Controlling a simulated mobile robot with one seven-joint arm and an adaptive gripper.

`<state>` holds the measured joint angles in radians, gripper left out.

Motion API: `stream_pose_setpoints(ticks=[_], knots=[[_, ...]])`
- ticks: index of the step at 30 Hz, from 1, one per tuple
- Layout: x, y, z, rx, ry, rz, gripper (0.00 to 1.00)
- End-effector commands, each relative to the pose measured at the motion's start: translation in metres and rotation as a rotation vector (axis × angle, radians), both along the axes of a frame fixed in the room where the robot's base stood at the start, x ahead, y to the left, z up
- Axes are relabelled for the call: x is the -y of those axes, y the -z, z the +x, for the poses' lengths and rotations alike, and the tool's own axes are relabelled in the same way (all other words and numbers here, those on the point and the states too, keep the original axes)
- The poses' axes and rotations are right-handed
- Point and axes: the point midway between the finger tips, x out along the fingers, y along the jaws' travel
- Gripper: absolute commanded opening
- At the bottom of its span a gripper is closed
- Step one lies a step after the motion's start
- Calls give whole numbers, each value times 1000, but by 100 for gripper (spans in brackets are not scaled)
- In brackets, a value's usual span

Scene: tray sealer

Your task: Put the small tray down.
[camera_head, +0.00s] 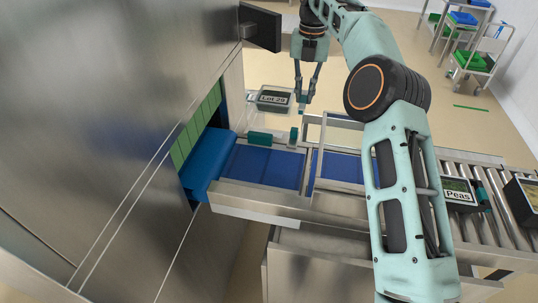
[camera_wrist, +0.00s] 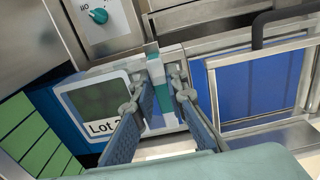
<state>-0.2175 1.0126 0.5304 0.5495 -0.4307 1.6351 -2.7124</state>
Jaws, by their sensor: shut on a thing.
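The small tray (camera_head: 272,97) has a light rim, a dark window and a label reading "Lot 29". In the wrist view the small tray (camera_wrist: 100,110) shows at the left, its label partly hidden by a finger. My gripper (camera_head: 302,106) is at its right end, fingers pointing down. In the wrist view my gripper (camera_wrist: 160,95) has its fingers either side of a teal and pale upright grip beside the tray. It is shut on this grip. In the head view the tray appears beyond the far side rail of the blue belt; its exact height is unclear.
The blue belt (camera_head: 262,167) leads into a steel machine (camera_head: 110,90) with a green strip curtain (camera_head: 196,130). A metal frame (camera_head: 313,150) crosses the belt. A tray labelled "Peas" (camera_head: 457,194) stands on rollers (camera_head: 500,228) at the right. A control box (camera_wrist: 105,22) with a teal knob is nearby.

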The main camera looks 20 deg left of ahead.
Motion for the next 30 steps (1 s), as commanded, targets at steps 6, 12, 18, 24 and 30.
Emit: stream_pose_setpoints(ticks=[6, 12, 18, 24, 30], knots=[[-1, 3, -7, 1, -1, 1, 0], [-1, 12, -24, 0, -1, -1, 0], [-2, 20, -44, 0, -1, -1, 0], [-4, 30, -68, 1, -2, -1, 0], [-5, 43, -95, -2, -1, -2, 0]])
